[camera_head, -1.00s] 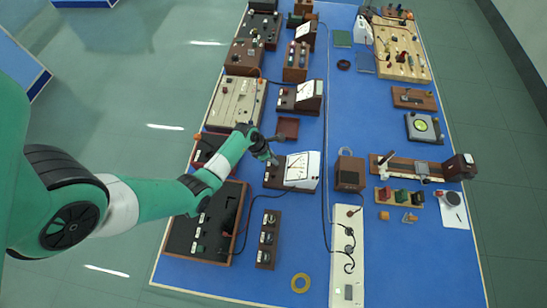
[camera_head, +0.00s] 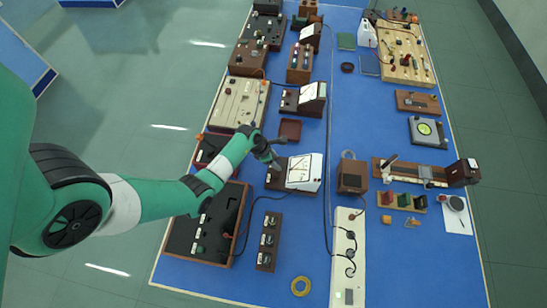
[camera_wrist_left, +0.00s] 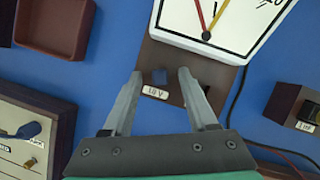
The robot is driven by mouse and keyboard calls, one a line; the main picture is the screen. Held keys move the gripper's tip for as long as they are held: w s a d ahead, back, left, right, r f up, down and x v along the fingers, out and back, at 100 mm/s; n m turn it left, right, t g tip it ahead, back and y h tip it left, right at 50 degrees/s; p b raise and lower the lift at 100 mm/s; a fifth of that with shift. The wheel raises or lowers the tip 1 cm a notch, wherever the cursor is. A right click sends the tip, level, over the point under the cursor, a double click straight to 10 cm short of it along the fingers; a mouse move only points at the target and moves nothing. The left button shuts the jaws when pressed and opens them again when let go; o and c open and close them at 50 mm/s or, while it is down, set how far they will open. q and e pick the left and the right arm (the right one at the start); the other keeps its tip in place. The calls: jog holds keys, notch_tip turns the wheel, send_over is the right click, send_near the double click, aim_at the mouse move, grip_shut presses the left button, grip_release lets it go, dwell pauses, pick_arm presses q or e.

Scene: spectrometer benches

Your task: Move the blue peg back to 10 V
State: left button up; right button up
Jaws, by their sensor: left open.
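The blue peg (camera_wrist_left: 159,76) stands on the brown base (camera_wrist_left: 188,57) of a meter, right beside a small white label (camera_wrist_left: 155,93) that seems to read 1.0 V or 10 V. The meter's white dial (camera_wrist_left: 215,20) has a red and a yellow pointer; the meter also shows in the head view (camera_head: 303,173). My left gripper (camera_wrist_left: 160,73) is open, with one finger on each side of the peg in the picture; I cannot tell whether they touch it. It is over the meter's left part in the head view (camera_head: 272,156). The right finger hides part of the base. My right gripper is not in view.
A reddish-brown tray (camera_head: 290,130) lies just behind the meter. A white power strip (camera_head: 347,260) is to the right. Blue tabletop is bare around the yellow ring (camera_head: 300,286).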

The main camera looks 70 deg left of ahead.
pick_arm(q)
jog(key=p+v, duration=0.4)
jog(key=v, duration=0.7)
jog(key=shift+r, duration=0.15)
jog(key=shift+s, duration=0.1)
